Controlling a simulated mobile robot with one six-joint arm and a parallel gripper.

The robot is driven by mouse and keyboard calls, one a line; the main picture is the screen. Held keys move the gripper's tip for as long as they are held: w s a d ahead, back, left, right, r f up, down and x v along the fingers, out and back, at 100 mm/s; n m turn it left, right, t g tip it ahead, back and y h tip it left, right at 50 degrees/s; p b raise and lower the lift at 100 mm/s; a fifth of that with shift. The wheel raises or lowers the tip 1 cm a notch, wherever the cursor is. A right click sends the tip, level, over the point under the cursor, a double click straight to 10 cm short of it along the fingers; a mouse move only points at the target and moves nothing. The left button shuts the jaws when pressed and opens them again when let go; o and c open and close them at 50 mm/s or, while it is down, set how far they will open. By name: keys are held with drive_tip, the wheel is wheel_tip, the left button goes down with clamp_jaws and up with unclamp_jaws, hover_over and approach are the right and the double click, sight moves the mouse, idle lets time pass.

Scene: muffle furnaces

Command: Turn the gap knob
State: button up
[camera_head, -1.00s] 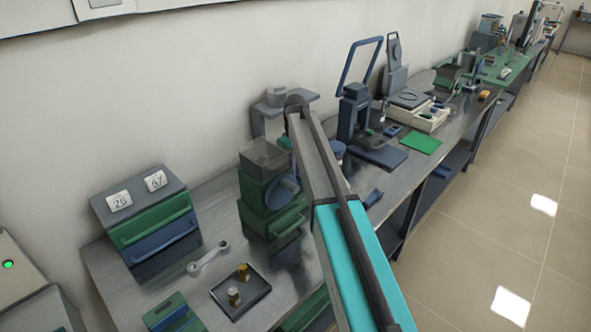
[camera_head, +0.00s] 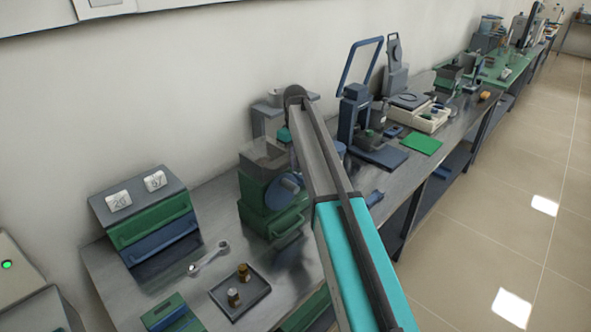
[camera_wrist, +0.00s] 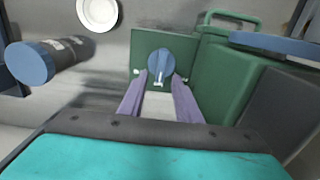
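The gap knob (camera_wrist: 161,64) is a round blue dial with a pale pointer mark, set on a green plate (camera_wrist: 140,46) of the green machine in the wrist view. My gripper (camera_wrist: 160,78) has its two purple fingers apart. Their tips appear at the left and right of the knob's lower part; I cannot tell whether they touch it. In the head view the green machine (camera_head: 256,215) stands on the bench with a blue disc (camera_head: 281,192) on its side. My arm hides the gripper and the knob there.
A green body with a handle (camera_wrist: 236,20) rises close on the right in the wrist view. A blue-capped cylinder (camera_wrist: 33,62) and a white round dish (camera_wrist: 98,12) are at left.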

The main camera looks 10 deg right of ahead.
sight(296, 173)
wheel_tip(296, 173, up, 11)
drive_tip(key=b, duration=0.2)
idle(0.4)
